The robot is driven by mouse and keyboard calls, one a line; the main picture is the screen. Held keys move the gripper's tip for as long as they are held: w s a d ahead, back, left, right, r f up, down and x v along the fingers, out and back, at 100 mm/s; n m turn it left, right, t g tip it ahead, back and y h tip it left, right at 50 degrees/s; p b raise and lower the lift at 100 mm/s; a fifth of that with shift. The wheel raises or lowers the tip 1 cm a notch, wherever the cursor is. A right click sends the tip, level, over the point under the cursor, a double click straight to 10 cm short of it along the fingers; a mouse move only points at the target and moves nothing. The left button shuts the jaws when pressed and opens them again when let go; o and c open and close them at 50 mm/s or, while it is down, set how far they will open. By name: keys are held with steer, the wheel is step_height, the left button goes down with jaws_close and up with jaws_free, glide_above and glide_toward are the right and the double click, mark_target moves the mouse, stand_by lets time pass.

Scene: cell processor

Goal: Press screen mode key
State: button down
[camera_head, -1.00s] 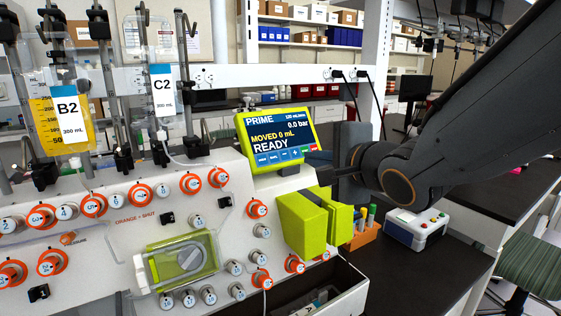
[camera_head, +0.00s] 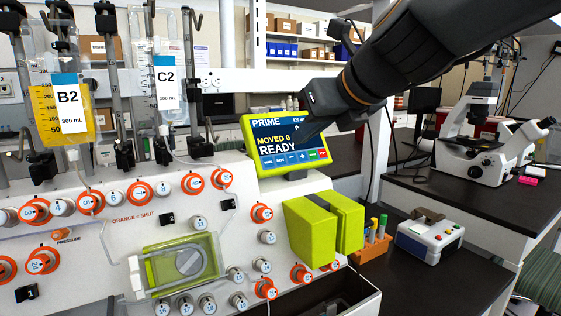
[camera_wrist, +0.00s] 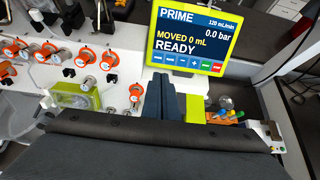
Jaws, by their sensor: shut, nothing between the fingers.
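The yellow-framed screen (camera_head: 262,137) shows PRIME, MOVED 0 and READY, and tilts back on top of the white machine. A row of small keys (camera_head: 295,157) runs along its lower edge: several blue, then one green and one red. The key labels are too small to read. My gripper (camera_head: 301,131) is shut and empty in front of the screen's right part, covering some of its text. In the wrist view the whole screen (camera_wrist: 185,28) is clear. The shut fingers (camera_wrist: 161,78) point at its lower left, just below the blue keys (camera_wrist: 181,62); contact cannot be told.
A lime-green block (camera_head: 310,230) stands below the screen on the machine's right. An orange tube rack (camera_head: 372,247) and a white box (camera_head: 430,238) sit on the black bench. Bags labelled B2 (camera_head: 68,105) and C2 (camera_head: 168,88) hang at the left.

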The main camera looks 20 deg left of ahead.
mark_target(269, 162)
steer(key=shift+s+a+r, duration=0.1)
steer(key=shift+s, duration=0.05)
steer(key=b+x, duration=0.2)
steer(key=x, duration=1.2)
steer(key=shift+w+a+f, duration=0.3)
steer(key=shift+a+f, duration=0.05)
stand_by(0.3)
